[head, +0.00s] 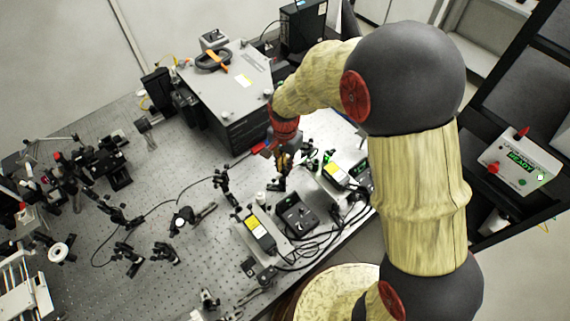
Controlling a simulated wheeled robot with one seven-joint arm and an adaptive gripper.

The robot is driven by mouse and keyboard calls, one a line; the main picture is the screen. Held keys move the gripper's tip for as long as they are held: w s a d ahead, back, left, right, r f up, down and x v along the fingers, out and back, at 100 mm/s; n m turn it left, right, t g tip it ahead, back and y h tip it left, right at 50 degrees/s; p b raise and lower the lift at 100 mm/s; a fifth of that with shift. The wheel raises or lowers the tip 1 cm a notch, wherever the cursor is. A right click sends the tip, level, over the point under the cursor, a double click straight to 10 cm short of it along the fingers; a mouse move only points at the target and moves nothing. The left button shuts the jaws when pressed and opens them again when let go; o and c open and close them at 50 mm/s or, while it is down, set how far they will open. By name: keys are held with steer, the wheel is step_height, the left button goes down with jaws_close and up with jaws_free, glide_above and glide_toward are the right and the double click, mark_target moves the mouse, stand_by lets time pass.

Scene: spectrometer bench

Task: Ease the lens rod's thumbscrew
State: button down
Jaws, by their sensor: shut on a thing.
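My gripper (285,162) is small in the head view, right of the bench's middle and beside the large grey box. Its fingers point down and are shut at a small dark post mount, which I take to be the lens rod (281,184). The thumbscrew is too small and too covered by the fingers to make out. The rod's lower part shows just below the fingertips and looks upright. I cannot tell how far the screw has turned.
A large grey box (235,105) stands behind the gripper. Yellow-labelled boxes (261,232) and a black controller (297,214) with cables sit close in front and to the right. Several optic mounts (222,182) stand to the left.

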steer(key=n, duration=0.3)
steer(key=shift+w+r+n, duration=0.1)
steer(key=shift+n, duration=0.3)
steer(key=n, duration=0.3)
steer(key=shift+n, duration=0.3)
steer(key=n, duration=1.2)
steer(key=shift+a+n, duration=0.1)
steer(key=shift+n, duration=0.3)
steer(key=n, duration=0.5)
steer(key=shift+n, duration=0.4)
steer(key=c, duration=2)
jaws_free()
